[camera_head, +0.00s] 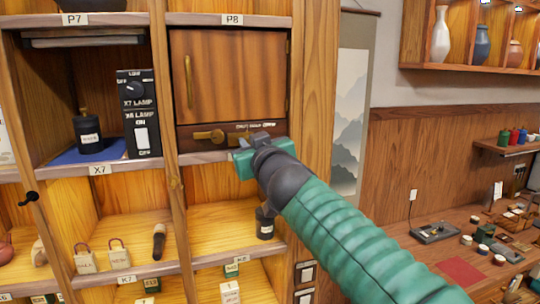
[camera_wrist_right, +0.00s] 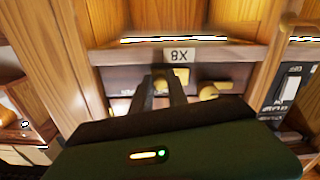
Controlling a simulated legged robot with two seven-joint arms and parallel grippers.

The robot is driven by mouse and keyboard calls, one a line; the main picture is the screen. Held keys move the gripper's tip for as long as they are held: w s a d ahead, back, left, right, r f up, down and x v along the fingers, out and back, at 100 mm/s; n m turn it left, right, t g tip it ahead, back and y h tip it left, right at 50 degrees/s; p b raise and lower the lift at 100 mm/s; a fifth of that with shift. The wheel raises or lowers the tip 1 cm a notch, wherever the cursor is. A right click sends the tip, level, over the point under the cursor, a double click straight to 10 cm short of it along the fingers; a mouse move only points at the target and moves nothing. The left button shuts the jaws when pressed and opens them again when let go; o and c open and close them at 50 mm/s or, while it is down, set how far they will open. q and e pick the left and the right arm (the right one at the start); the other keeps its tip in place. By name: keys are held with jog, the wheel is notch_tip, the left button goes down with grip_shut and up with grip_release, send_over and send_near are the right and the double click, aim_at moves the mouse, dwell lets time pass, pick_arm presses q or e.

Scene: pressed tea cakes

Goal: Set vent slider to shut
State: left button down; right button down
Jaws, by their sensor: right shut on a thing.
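The vent slider strip (camera_head: 183,139) is a dark band under the wooden P8 cabinet door, with a brass fitting (camera_head: 208,135) at its left and small lettering above it too blurred to read surely. My right gripper (camera_head: 243,143) is at the right part of this strip and hides what it holds in the head view. In the right wrist view, which is upside down, the gripper's fingers (camera_wrist_right: 160,82) are closed on a small brass slider knob (camera_wrist_right: 160,74). My left gripper is not in view.
The X8 shelf lip (camera_wrist_right: 130,57) runs close by the fingers. A lamp switch box (camera_head: 140,112) and a dark jar (camera_head: 89,132) stand in the X7 compartment. The P8 door (camera_head: 225,80) is closed, with a brass handle (camera_head: 188,80). Shelf posts flank the compartment.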

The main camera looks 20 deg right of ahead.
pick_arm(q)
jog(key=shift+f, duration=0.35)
pick_arm(e)
jog(key=shift+a, duration=0.55)
jog(key=c, duration=1.6)
grip_release()
jog(key=shift+d, duration=0.1)
jog(key=shift+c, duration=0.2)
jog(key=o, duration=0.3)
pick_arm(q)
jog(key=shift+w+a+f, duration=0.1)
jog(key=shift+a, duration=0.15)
pick_arm(e)
jog(key=shift+o, duration=0.2)
jog(key=shift+a, duration=0.35)
